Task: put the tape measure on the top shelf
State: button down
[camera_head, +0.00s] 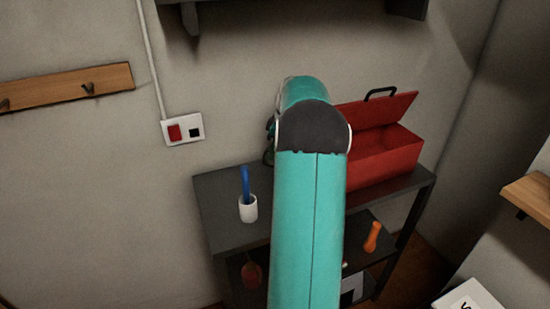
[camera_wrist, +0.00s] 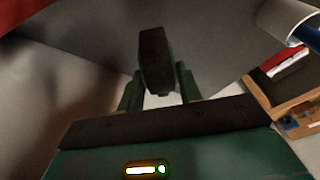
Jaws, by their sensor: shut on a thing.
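In the wrist view my gripper (camera_wrist: 158,90) has its two green fingers closed on a dark block, seemingly the tape measure (camera_wrist: 155,60). Its markings cannot be made out. A grey surface, seemingly the top of the dark shelf unit, lies behind it; I cannot tell whether the block touches it. In the head view the dark shelf unit (camera_head: 218,195) stands against the wall, and my arm hides the gripper and the held block. A dark wall shelf (camera_head: 290,8) shows only partly at the top edge.
On the unit's top stand a white cup (camera_head: 248,208) with a blue item, and an open red toolbox (camera_head: 385,160) at the right. An orange-handled object (camera_head: 372,237) is on a lower level. A hook rail (camera_head: 60,85) and a switch plate (camera_head: 183,129) are on the wall.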

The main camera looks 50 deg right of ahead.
jog(key=shift+w+d+f, duration=0.15)
jog(key=shift+f, duration=0.85)
jog(key=shift+w+d+f, duration=0.15)
jog(key=shift+f, duration=0.8)
jog(key=c, duration=0.9)
grip_release()
jog(key=shift+f, duration=0.15)
jog(key=shift+c, duration=0.2)
jog(key=v, duration=1.2)
